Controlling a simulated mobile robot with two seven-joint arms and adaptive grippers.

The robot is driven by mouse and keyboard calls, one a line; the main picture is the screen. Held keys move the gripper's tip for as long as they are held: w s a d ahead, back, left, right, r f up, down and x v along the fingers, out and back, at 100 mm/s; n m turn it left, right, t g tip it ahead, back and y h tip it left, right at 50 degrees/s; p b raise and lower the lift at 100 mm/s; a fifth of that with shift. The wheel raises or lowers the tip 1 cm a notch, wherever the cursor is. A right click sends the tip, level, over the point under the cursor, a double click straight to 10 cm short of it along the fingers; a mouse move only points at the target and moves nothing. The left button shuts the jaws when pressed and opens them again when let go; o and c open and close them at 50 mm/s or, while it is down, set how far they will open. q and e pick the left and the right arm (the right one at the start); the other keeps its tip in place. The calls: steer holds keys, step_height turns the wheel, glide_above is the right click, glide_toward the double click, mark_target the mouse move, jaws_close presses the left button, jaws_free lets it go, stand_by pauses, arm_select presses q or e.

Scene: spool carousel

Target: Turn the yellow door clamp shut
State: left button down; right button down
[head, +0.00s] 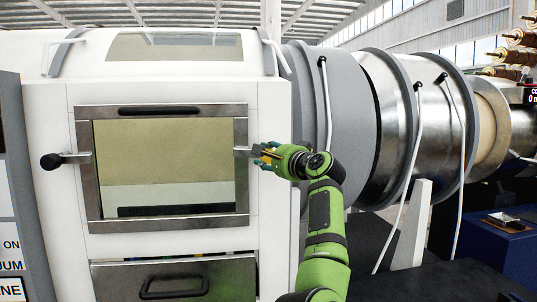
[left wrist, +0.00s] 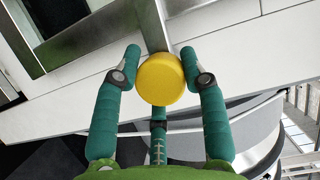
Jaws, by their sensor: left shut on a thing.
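The yellow door clamp (head: 267,151) is at the right edge of the steel-framed window door (head: 240,190). Its metal bar lies roughly level and reaches over the door frame. The door looks closed against the white housing. My right gripper is in neither view.
A black-knobbed clamp (head: 55,160) is on the door's left side. A drawer front with a black handle (head: 175,288) is below the door. Large grey and steel cylinders (head: 340,95) with pale rods stand to the right. A dark blue box (head: 500,245) is at the far right.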

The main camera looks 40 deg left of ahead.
arm_select(q)
steer(key=shift+s+a+r+n, duration=0.1)
steer(key=shift+r+n, duration=0.25)
steer(key=shift+n, duration=0.15)
steer(key=c, duration=0.7)
jaws_free()
steer(key=shift+s, duration=0.1)
steer(key=shift+c, duration=0.2)
steer(key=shift+f, duration=0.1)
steer(key=shift+f, duration=0.1)
steer(key=shift+d, duration=0.45)
steer(key=v, duration=1.1)
steer(key=shift+s+r, duration=0.2)
steer(key=shift+r, duration=0.05)
